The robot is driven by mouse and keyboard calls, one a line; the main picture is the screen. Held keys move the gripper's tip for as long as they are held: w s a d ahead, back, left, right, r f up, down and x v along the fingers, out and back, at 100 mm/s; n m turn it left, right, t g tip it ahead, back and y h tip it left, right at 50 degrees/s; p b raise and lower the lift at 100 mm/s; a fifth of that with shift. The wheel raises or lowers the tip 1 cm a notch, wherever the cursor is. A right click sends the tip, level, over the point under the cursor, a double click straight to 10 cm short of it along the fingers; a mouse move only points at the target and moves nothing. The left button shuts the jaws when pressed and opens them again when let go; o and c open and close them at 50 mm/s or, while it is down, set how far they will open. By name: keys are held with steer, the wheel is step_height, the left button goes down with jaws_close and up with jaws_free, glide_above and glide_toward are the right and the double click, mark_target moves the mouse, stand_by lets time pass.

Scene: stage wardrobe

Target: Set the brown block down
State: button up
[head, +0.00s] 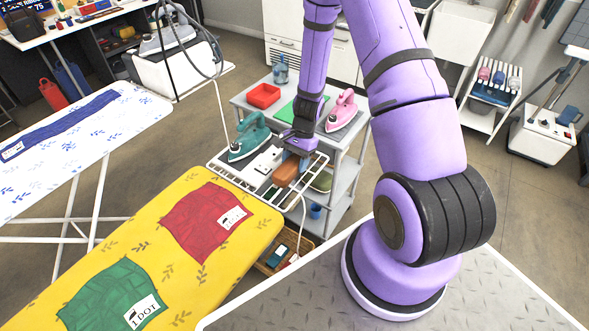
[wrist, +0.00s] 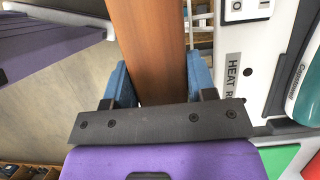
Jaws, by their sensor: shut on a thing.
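The brown block (head: 286,173) is a wooden piece held in my gripper (head: 297,148). In the wrist view the block (wrist: 152,45) runs lengthwise between the two blue fingers of my gripper (wrist: 158,88), which press on both its sides. In the head view the block appears over the right part of the white wire rack (head: 259,187) at the end of the yellow ironing board. I cannot tell whether its underside touches the rack.
A teal iron (head: 249,138) stands on the rack's left, near a white plate labelled "HEAT R" (wrist: 246,68). The yellow board (head: 173,280) holds red and green cloths.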

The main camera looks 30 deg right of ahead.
steer(key=shift+f, duration=1.75)
steer(key=o, duration=1.1)
steer(key=shift+f, duration=0.1)
steer(key=v, duration=1.2)
steer(key=shift+w, duration=0.15)
step_height(320, 180, up, 13)
steer(key=a+n+t, duration=0.1)
steer(key=a+n, duration=0.2)
step_height(320, 180, up, 11)
steer(key=n+t+h, duration=0.1)
steer(key=n+h, duration=0.1)
steer(key=n, duration=0.2)
glide_above(295, 155)
steer(key=s+a, duration=0.3)
steer(key=s, duration=0.1)
steer(key=s+a+r+n+t, duration=0.1)
steer(key=s+r+n, duration=0.1)
steer(key=s+r, duration=0.2)
steer(key=s+a+r+n+t+h, duration=0.1)
steer(key=s+r+n+t, duration=0.1)
steer(key=s+r, duration=0.3)
steer(key=s+a+r+n+t+h, duration=0.1)
steer(key=s+r, duration=0.4)
steer(key=s, duration=0.5)
steer(key=shift+a+r+n+t, duration=0.25)
steer(key=shift+a+n+t, duration=0.2)
steer(key=shift+n, duration=0.35)
